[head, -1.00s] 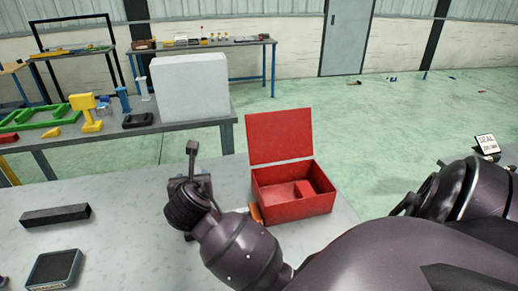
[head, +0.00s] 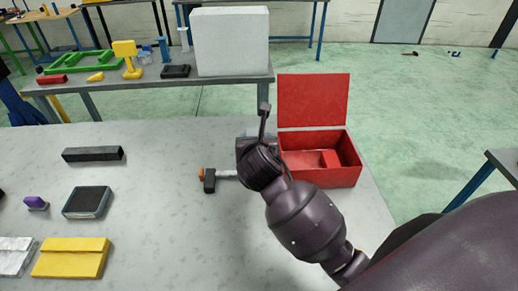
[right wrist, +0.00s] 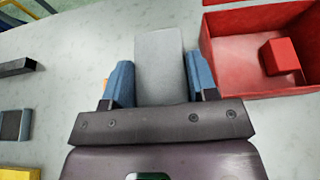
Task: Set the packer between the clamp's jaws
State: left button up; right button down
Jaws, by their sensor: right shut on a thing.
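My right gripper (right wrist: 160,78) has its blue fingers closed on the sides of a light grey block (right wrist: 159,55), which appears to be the packer. In the head view my wrist hides most of the block. The clamp (head: 210,181) lies on the table, with a black jaw piece, an orange part and a grey bar running right, under my right gripper. The rest of the clamp is hidden. Only a bit of orange shows beside the left finger in the right wrist view. I cannot tell whether the block touches the clamp. My left gripper is out of view.
An open red box (head: 318,178) with a red block (head: 330,159) inside stands close right of my gripper. A black bar (head: 92,154), a dark-topped block (head: 87,202), a purple item (head: 36,203) and a yellow packet (head: 70,258) lie left. The table's front middle is clear.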

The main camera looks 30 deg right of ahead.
notch_tip(320, 180, down, 17)
jog(key=shift+b, duration=0.85)
jog(key=shift+f, duration=0.1)
jog(key=shift+c, duration=2)
grip_release()
jog(key=shift+f, duration=0.15)
jog(key=shift+s, duration=0.15)
jog(key=v, duration=1.2)
